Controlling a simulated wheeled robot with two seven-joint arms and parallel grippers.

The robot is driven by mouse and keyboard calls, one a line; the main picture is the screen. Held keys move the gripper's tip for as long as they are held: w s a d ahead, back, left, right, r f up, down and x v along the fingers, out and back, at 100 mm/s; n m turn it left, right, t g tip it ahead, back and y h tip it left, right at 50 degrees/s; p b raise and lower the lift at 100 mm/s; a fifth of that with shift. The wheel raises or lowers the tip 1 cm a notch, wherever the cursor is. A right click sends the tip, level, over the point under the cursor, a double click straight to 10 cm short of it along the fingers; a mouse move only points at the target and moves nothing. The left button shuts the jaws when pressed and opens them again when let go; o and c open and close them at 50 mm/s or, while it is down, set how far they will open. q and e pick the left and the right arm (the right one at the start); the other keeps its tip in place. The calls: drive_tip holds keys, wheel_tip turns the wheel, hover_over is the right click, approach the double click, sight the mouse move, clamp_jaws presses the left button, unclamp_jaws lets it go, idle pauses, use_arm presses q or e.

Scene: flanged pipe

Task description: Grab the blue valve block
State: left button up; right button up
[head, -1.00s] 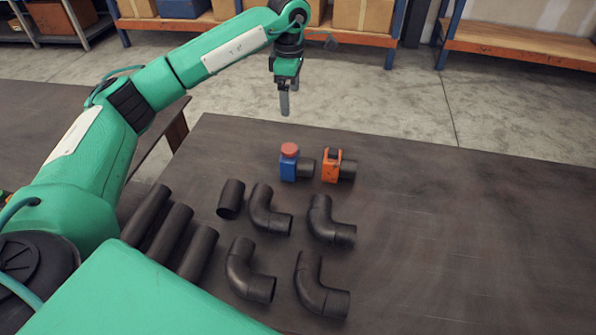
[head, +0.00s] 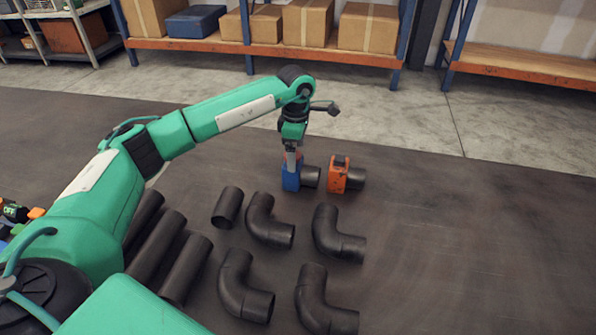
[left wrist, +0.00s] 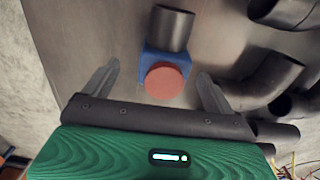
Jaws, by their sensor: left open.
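The blue valve block (head: 291,181) stands on the dark table toward its far side, with a black pipe stub (head: 311,177) on its right. In the left wrist view the blue valve block (left wrist: 149,62) shows its round red top (left wrist: 164,80) between the two fingers. My left gripper (head: 292,162) is open and points down right at the block, hiding most of its red top in the head view. In the left wrist view my left gripper (left wrist: 160,80) has a finger on each side, with gaps to the block. My right gripper is not in view.
An orange valve block (head: 337,175) with a black stub stands just right of the blue one. Black pipe elbows (head: 262,225) and straight pipes (head: 227,207) lie nearer on the table. The table's right side is clear. Shelves with boxes (head: 305,22) stand behind.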

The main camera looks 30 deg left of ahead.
sight(298, 167)
use_arm(q)
drive_tip(key=f, duration=0.1)
drive_tip(key=f+p, duration=0.1)
drive_tip(key=f, duration=0.1)
drive_tip(key=f+p, duration=0.1)
drive_tip(key=f, duration=0.1)
drive_tip(key=shift+s+d+f, duration=0.2)
drive_tip(key=shift+s+d, duration=0.1)
drive_tip(key=shift+d, duration=0.05)
drive_tip(key=shift+f, duration=0.35)
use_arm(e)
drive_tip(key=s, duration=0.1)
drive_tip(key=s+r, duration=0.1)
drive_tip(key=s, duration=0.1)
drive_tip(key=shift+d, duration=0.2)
use_arm(q)
drive_tip(key=shift+c, duration=0.4)
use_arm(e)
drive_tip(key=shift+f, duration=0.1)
use_arm(q)
drive_tip(key=c, duration=1.8)
drive_tip(key=shift+w+r, duration=0.1)
drive_tip(key=shift+w, duration=0.05)
clamp_jaws()
drive_tip(key=shift+r, duration=0.1)
